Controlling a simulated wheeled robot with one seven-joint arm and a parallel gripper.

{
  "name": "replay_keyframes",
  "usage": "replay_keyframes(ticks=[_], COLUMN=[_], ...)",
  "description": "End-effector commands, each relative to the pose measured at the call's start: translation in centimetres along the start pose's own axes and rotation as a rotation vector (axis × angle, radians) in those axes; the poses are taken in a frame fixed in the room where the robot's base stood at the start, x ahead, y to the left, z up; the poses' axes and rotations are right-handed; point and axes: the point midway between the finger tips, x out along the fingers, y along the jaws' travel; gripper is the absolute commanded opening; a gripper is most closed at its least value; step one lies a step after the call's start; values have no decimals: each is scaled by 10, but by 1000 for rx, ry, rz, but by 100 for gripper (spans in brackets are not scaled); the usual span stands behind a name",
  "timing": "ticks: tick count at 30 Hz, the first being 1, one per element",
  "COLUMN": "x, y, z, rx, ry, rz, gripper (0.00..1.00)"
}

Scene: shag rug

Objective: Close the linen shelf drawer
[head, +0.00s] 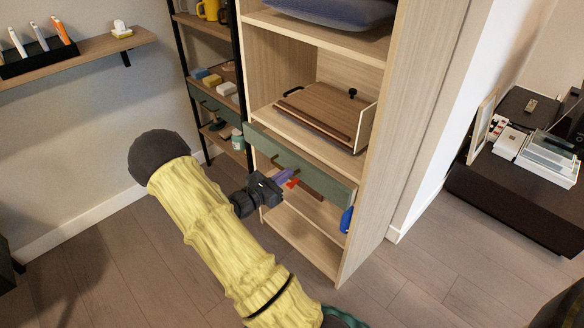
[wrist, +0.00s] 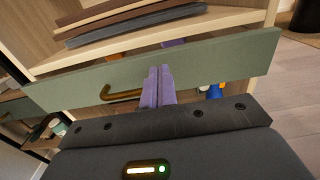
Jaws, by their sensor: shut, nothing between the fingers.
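The linen shelf is a tall light-wood unit (head: 365,185). Its drawer has a green front (head: 325,181), which also fills the middle of the wrist view (wrist: 215,62). The drawer stands out a little from the shelf; orange and purple things show behind its top edge in the wrist view. A bronze bar handle (wrist: 120,94) is on the front. My gripper (head: 288,177) is at the drawer front, its purple fingers (wrist: 158,85) shut together and empty, just right of the handle in the wrist view. I cannot tell whether the fingertips touch the front.
A wooden box with a black knob (head: 325,108) sits on the shelf above the drawer. A blue item (head: 346,219) shows below the drawer's right end. A dark-framed shelf (head: 215,85) with small items stands left. The floor in front is clear.

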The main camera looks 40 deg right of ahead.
Motion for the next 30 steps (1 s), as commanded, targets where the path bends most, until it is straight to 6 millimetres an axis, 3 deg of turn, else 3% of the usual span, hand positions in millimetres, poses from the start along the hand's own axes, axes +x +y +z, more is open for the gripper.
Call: replay_keyframes(ticks=[13, 18, 25, 26, 30], x=[-83, -96, -97, -97, -96], y=[-1, -1, -1, -1, -6], z=[2, 0, 0, 0, 1], rx=[-2, -2, -1, -1, 14], ry=[0, -1, -1, -1, 20], rz=[-4, -4, -4, -4, -27], gripper=[0, 0, 0, 2, 29])
